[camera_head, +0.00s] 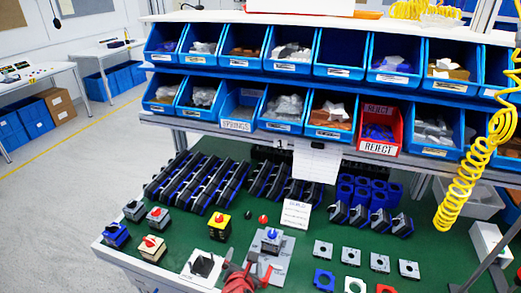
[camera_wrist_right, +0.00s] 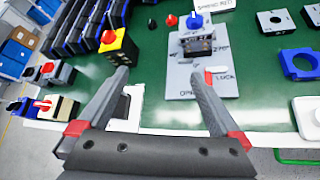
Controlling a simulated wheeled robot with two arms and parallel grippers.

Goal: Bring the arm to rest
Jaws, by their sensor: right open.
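My right gripper (camera_head: 248,264) is at the front edge of the green bench, low in the head view. The wrist view shows its two grey fingers with red bands (camera_wrist_right: 162,76) spread apart, with nothing held between them. Beyond the fingertips, a rotary switch with a blue knob (camera_head: 271,235) stands on a grey labelled plate (camera_head: 285,256). The switch also shows in the wrist view (camera_wrist_right: 197,40). The right fingertip overlaps the plate in that view; I cannot tell if they touch. My left gripper is not in view.
Switch blocks with red knobs (camera_head: 152,246) and a yellow block (camera_head: 219,226) stand to the left. Square frames (camera_head: 322,250) lie to the right. Blue bins (camera_head: 341,55) fill the shelves behind. A coiled yellow hose (camera_head: 459,190) hangs at right.

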